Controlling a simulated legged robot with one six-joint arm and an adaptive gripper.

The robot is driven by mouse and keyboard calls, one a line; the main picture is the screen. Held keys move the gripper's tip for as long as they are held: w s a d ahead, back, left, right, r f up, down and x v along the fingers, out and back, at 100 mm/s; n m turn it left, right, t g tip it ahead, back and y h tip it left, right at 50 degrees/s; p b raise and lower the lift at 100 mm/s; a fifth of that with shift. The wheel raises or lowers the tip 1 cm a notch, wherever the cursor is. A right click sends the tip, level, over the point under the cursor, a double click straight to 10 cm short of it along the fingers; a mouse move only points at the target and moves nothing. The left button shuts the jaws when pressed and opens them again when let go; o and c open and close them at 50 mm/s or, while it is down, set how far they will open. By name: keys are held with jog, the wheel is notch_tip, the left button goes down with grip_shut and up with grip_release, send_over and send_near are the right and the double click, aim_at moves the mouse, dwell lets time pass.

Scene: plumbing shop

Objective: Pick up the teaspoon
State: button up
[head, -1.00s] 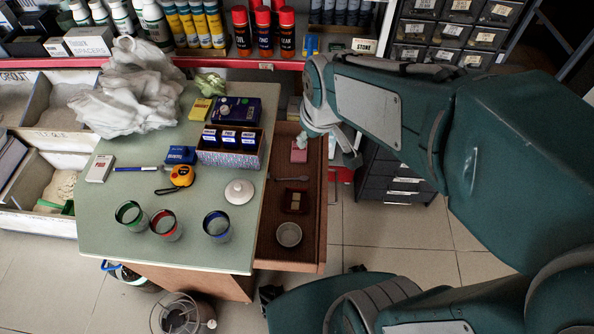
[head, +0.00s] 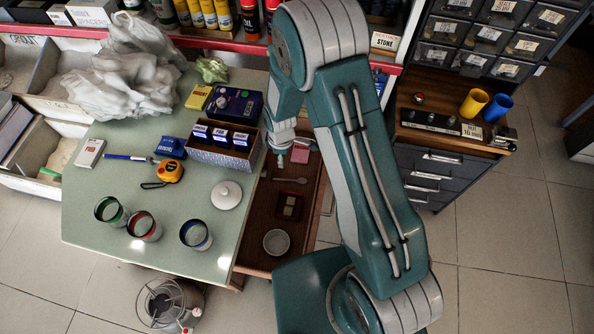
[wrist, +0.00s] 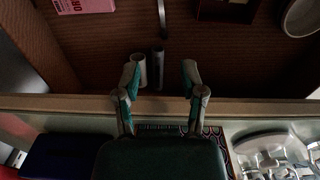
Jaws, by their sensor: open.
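The teaspoon (head: 290,180) is a small pale grey spoon lying in the open brown drawer (head: 283,258) of the green-topped table. Its bowl end points right in the head view. In the wrist view, only its handle (wrist: 162,18) shows at the top centre; the bowl end is out of frame. My gripper (head: 281,157) is above the drawer's left side, beside the table edge and farther back than the spoon. In the wrist view, my gripper (wrist: 163,76) is open, its fingers apart. The spoon handle lies ahead of the fingertips, and they do not touch it.
A pink card (head: 300,155) lies behind the spoon, with a brown tray (head: 290,206) and pale bowl (head: 277,242) in front. Slim cylinders (wrist: 158,68) appear between my fingers. The tabletop edge (wrist: 60,104) and patterned label box (head: 222,157) stand close by.

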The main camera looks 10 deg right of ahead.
notch_tip(320, 180, down, 4)
jog(key=n, duration=0.1)
send_over(284, 180)
notch_tip(284, 180, down, 5)
jog(key=shift+w+a+r, duration=0.1)
jog(key=shift+a+r, duration=0.05)
jog(key=shift+r, duration=0.05)
jog(key=f, duration=0.4)
jog(key=shift+d+f, duration=0.35)
jog(key=shift+a+f, duration=0.1)
jog(key=shift+f, duration=0.2)
jog(key=shift+a+f, duration=0.1)
jog(key=shift+a, duration=0.1)
jog(key=shift+d+f, duration=0.1)
jog(key=shift+d, duration=0.1)
jog(key=shift+a, duration=0.1)
grip_shut()
jog(key=shift+o, duration=1.9)
grip_release()
jog(key=shift+f, duration=0.1)
